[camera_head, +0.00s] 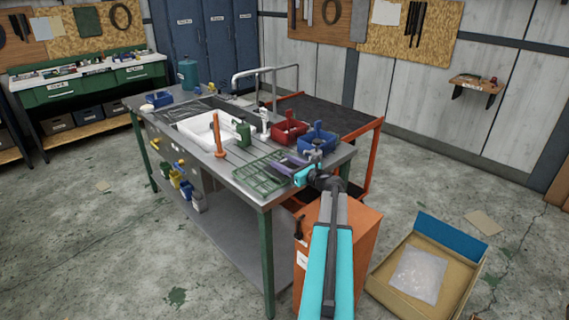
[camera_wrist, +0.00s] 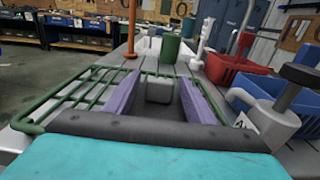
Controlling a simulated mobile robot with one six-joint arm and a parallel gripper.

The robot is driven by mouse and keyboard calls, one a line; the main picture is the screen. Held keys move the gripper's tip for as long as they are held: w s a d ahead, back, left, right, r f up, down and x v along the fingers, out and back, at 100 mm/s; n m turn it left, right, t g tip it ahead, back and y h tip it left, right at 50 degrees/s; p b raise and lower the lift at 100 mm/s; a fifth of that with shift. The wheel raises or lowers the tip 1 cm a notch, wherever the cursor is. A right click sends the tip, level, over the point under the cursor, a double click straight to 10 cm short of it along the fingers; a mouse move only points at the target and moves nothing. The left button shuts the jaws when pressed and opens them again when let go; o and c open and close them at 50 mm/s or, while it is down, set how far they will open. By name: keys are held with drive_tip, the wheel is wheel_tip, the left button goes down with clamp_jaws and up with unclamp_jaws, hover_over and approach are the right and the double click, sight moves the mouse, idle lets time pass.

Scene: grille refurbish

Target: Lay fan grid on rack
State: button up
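A green wire rack (camera_head: 258,180) lies flat on the near end of the grey workbench; it also shows in the wrist view (camera_wrist: 75,98). My gripper (camera_head: 286,166) is over the bench at the rack's right side. In the wrist view its two purple fingers (camera_wrist: 161,80) stand apart. A small grey block (camera_wrist: 160,90) shows between them, with gaps on both sides; I cannot tell what it is. I cannot make out a separate fan grid in either view. The right part of the rack is partly hidden by my gripper.
A white sink (camera_head: 205,128) is set in the bench. An orange post (camera_head: 217,135), a green container (camera_head: 242,132), a red bin (camera_head: 289,132) and a blue bin (camera_head: 318,138) stand near the rack. A cardboard box (camera_head: 400,310) lies on the floor at right.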

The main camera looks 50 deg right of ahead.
drive_tip(key=shift+r, duration=0.1)
drive_tip(key=shift+s, duration=0.15)
drive_tip(key=s+b, duration=0.1)
drive_tip(key=s, duration=1)
drive_tip(key=shift+s+a+r+b, duration=0.35)
drive_tip(key=shift+a, duration=0.1)
drive_tip(key=shift+f, duration=0.1)
